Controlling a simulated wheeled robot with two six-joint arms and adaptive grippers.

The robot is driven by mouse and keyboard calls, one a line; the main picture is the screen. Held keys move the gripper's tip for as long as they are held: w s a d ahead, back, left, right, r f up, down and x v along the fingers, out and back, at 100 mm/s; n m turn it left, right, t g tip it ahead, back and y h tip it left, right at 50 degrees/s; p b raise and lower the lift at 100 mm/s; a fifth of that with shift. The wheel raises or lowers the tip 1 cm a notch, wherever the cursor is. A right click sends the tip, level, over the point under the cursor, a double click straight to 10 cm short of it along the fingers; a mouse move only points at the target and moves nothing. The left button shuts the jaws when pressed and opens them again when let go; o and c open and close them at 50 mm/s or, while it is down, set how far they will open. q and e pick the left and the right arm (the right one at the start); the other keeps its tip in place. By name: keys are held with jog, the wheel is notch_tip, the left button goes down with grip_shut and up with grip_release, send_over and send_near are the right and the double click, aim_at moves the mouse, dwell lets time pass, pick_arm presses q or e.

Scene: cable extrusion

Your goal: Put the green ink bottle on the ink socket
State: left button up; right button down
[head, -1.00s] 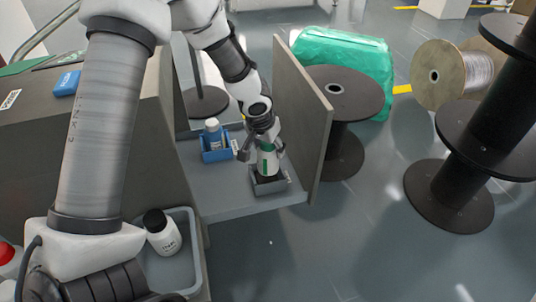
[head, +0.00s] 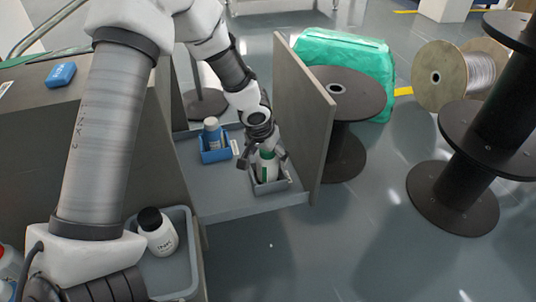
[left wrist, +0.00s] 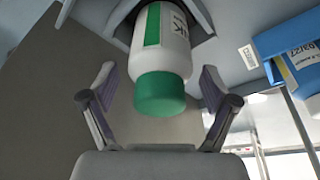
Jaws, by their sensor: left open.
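The green ink bottle, white with a green cap and green label stripe, stands in the grey ink socket (head: 284,184) on the shelf in the head view. The bottle (head: 267,171) also fills the upper middle of the left wrist view (left wrist: 160,60), its green cap toward my gripper. My left gripper (head: 263,158) is open at the cap end of the bottle. In the left wrist view its two fingers (left wrist: 157,105) are spread on either side of the cap, apart from it. My right gripper is not in view.
A blue socket (head: 215,155) with a blue-labelled bottle stands left of the grey socket. An upright panel (head: 305,120) bounds the shelf on the right. A grey bin (head: 188,262) holds a black-capped white bottle (head: 157,231). Large cable spools stand on the floor to the right.

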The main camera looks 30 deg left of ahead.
aim_at(262, 162)
pick_arm(q)
jog(key=shift+r+p, duration=0.25)
jog(key=shift+p, duration=0.05)
jog(key=p+v, duration=0.5)
jog(key=v, duration=0.7)
